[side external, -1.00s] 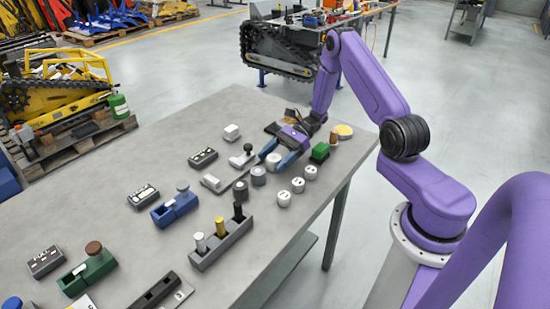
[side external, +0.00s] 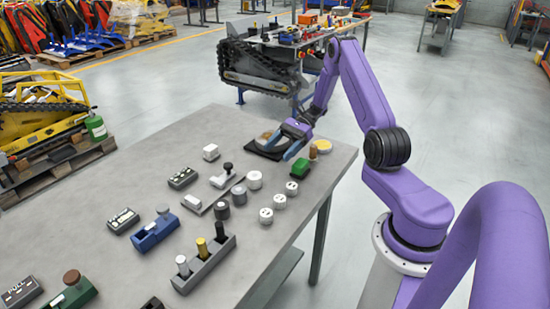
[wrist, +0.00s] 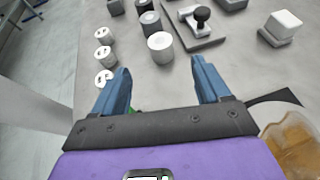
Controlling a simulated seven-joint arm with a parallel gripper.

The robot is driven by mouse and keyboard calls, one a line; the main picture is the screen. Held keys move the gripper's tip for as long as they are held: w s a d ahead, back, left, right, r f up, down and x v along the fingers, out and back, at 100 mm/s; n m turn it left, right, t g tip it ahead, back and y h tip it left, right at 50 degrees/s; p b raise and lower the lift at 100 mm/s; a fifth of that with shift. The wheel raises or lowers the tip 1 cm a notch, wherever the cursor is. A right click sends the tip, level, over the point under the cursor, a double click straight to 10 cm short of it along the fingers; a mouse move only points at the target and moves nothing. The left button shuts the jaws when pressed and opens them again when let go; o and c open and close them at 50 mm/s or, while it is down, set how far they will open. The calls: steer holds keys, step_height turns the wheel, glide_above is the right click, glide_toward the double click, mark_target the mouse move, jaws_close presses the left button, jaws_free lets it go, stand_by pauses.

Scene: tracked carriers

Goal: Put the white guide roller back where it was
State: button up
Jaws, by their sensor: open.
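The white guide roller (side external: 254,180) stands upright on the table at the far end of a row with two grey rollers (side external: 238,194). In the wrist view, the white roller (wrist: 160,47) shows just beyond the fingertips, roughly centred between them. My gripper (side external: 281,149) is open and empty, behind the roller and apart from it. Its two blue fingers also show in the wrist view (wrist: 160,70). The row runs beside a grey plate (wrist: 190,35) that carries a black knob.
Several white caps (side external: 279,201) stand in a line near the table edge, with a green block (side external: 300,168) behind them. A white block (side external: 210,152) stands left of the plate. A black tray with a tan round thing (wrist: 288,140) lies close beside my gripper.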

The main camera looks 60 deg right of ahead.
steer(key=s+a+r+n+g+h, duration=0.4)
steer(key=a+n, duration=0.3)
steer(key=a, duration=0.2)
steer(key=s+a+r+n+g+h, duration=0.4)
steer(key=a+n, duration=0.3)
steer(key=a, duration=0.2)
steer(key=s+a+r+n+t+h, duration=0.2)
steer(key=s+n, duration=0.7)
steer(key=s+a+r+n+t+h, duration=0.2)
steer(key=s+a+n+t, duration=0.1)
steer(key=s+n, duration=0.6)
steer(key=shift+s+r+n+t+h, duration=0.3)
steer(key=shift+s+r+n+h, duration=0.1)
steer(key=shift+s, duration=0.1)
